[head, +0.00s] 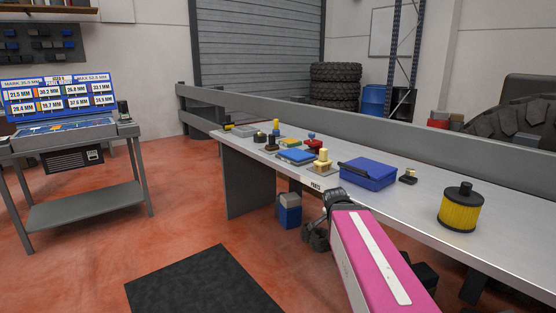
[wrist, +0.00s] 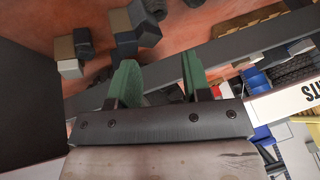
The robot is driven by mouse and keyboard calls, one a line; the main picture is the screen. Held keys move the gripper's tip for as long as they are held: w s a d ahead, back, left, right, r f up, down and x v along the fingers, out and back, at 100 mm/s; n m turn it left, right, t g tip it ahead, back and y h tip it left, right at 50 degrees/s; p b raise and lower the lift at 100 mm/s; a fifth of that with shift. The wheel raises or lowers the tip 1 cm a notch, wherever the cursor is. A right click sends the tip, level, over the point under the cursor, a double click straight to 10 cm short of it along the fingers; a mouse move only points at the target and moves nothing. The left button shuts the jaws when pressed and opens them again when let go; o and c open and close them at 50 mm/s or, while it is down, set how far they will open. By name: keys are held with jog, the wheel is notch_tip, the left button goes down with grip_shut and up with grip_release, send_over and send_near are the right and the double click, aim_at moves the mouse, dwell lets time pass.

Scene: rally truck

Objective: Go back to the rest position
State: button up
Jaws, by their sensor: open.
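My gripper (wrist: 160,82) shows in the wrist view with two green fingers held apart and nothing between them. In the head view my pink arm reaches forward from the bottom, and my gripper (head: 316,238) hangs low by the front edge of the workbench (head: 412,222). It is partly hidden by my own wrist there. The edge of the bench also shows in the wrist view as a grey bar.
On the bench are a yellow filter (head: 460,208), a blue box (head: 368,173), a yellow part (head: 322,160) and several small parts. A blue-and-grey container (head: 289,210) is under the bench. A grey cart (head: 75,205) stands at left. A black mat (head: 205,285) lies on open floor.

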jog(key=s+a+f+n+g+y, duration=0.1)
jog(key=s+f+n+g, duration=0.1)
jog(key=s+f+n, duration=0.2)
jog(key=s+a+f+n+g+y, duration=0.1)
jog(key=s+f+n, duration=0.4)
jog(key=f, duration=0.5)
jog(key=shift+s+a+f+n+g, duration=0.15)
jog(key=shift+a+f+n+g, duration=0.15)
jog(key=shift+a+n+g, duration=0.75)
